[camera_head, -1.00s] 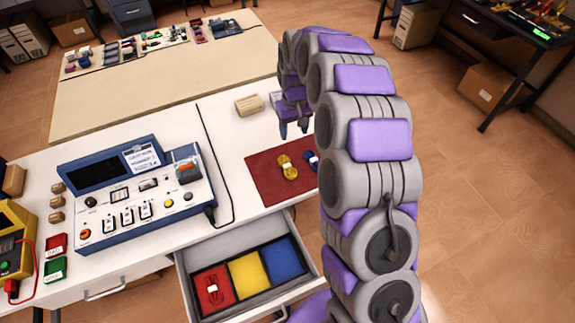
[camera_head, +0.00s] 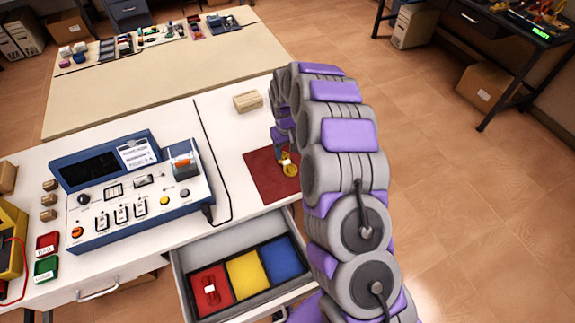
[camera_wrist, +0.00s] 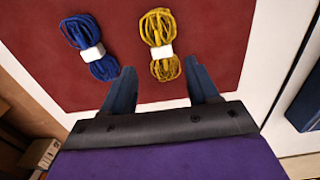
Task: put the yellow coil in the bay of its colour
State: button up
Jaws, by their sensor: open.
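The yellow coil (camera_wrist: 160,40), tied with a white band, lies on the dark red mat (camera_wrist: 215,25) in the wrist view; it also shows in the head view (camera_head: 289,168). In the head view my gripper (camera_head: 284,158) is low over the mat, partly hidden by my arm. The open drawer holds a red bay (camera_head: 213,302), a yellow bay (camera_head: 247,275) and a blue bay (camera_head: 283,259). The yellow bay is empty.
A blue coil (camera_wrist: 90,45) lies left of the yellow one in the wrist view. A red coil (camera_head: 210,290) lies in the red bay. A blue instrument console (camera_head: 135,195) stands left of the mat, and a small wooden block (camera_head: 247,101) lies behind it.

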aim_at(287, 162)
jog(key=shift+s+a+f, duration=0.1)
jog(key=shift+a+f, duration=0.35)
jog(key=shift+f, duration=0.1)
jog(key=f+b, duration=0.1)
jog(key=f, duration=0.2)
jog(key=shift+s+d+f+b, duration=0.15)
jog(key=shift+d+f+b, duration=0.1)
jog(key=shift+d+b, duration=0.15)
jog(key=shift+d+f, duration=0.25)
jog(key=shift+f, duration=0.05)
jog(key=shift+a, duration=0.35)
jog(key=shift+c, duration=1.1)
jog(key=shift+a, duration=0.2)
jog(key=c, duration=0.3)
jog(key=shift+d, duration=0.35)
grip_shut()
